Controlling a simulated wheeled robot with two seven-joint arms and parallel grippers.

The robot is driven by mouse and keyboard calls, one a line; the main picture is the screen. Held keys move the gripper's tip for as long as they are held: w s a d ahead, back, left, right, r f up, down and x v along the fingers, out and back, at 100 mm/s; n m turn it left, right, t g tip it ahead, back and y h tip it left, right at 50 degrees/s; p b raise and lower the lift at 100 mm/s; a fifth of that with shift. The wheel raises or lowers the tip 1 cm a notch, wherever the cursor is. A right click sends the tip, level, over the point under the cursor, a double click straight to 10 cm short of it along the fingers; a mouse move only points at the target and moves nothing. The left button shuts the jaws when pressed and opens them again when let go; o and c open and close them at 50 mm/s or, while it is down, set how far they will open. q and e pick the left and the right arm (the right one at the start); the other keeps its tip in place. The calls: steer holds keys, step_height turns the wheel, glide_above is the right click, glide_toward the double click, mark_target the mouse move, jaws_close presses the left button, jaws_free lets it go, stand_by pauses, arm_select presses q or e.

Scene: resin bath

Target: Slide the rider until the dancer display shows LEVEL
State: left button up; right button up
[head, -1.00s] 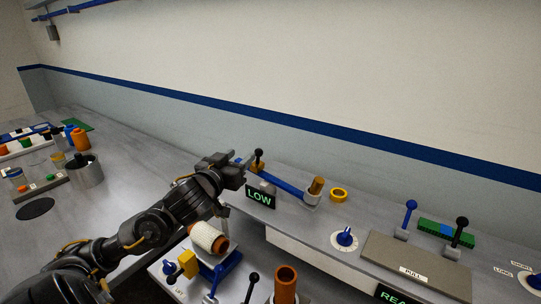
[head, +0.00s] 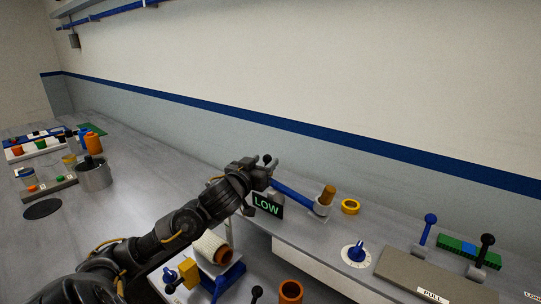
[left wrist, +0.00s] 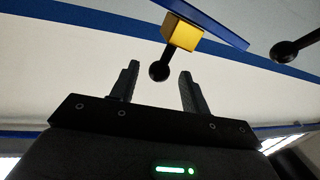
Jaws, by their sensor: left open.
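The dancer display (head: 266,205) reads LOW in green in the head view. Behind it a blue bar (head: 294,194) slopes down right to a grey holder with a brown cylinder (head: 328,195). The rider is a yellow block (left wrist: 182,32) on the blue bar (left wrist: 215,20), with a black ball knob (left wrist: 159,71). The knob also shows in the head view (head: 267,158), while my gripper hides the block there. My left gripper (head: 270,168) is open at the knob. In the left wrist view the knob appears between the fingertips (left wrist: 160,70); I cannot tell whether they touch it.
A yellow ring (head: 350,206), a blue dial (head: 357,252) and levers (head: 428,225) stand to the right. A white spool (head: 210,247) sits below my left arm. Another black knob (left wrist: 285,50) is at right in the wrist view. The left bench holds jars and a metal pot (head: 94,173).

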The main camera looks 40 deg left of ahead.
mark_target(266, 160)
arm_select(q)
steer(key=shift+p+x, duration=0.3)
steer(key=shift+x, duration=2)
jaws_close()
